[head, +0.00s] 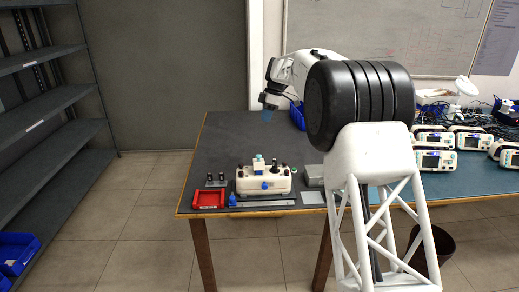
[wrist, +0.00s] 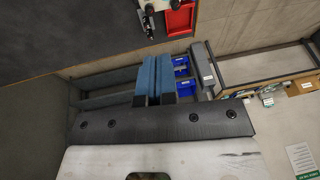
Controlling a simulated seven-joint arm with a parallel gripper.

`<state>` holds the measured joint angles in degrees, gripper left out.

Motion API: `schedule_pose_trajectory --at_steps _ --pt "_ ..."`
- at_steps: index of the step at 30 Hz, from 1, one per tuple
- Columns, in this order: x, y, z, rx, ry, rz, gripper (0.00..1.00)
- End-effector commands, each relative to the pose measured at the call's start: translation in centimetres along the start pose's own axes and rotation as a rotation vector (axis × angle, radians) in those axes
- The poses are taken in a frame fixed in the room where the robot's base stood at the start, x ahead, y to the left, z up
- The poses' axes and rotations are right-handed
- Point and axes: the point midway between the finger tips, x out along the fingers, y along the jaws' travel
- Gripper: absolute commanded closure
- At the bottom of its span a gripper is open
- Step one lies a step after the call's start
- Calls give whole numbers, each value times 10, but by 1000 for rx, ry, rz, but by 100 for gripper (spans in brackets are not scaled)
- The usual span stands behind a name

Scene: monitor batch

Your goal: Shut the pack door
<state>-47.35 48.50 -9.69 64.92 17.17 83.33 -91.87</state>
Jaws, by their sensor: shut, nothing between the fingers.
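A cream monitor (head: 263,182) lies near the table's front edge, with blue parts on its top and front. I cannot make out the pack door or whether it stands open. A sliver of the monitor shows at the top edge of the wrist view (wrist: 138,3). My gripper (head: 267,116) is raised over the back of the table, behind the monitor and apart from it. In the wrist view its two blue fingers (wrist: 155,62) are side by side, shut and empty.
A red tray (head: 209,207) and small black parts (head: 216,180) lie left of the monitor. A grey block (head: 313,175) is to its right. Several other monitors (head: 434,160) stand on the table's right. The dark mat (head: 228,138) behind the monitor is clear.

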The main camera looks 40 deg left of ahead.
Motion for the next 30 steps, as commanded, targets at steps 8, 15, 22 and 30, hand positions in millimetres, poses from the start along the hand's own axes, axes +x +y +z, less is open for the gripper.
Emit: schedule_pose_trajectory --at_steps 8,15,22,30 --pt "6 0 0 1 0 0 100" --pt "28 0 0 1 -1 0 100" --pt "62 0 0 2 -1 -1 100" --pt "103 0 0 2 -1 -1 100"
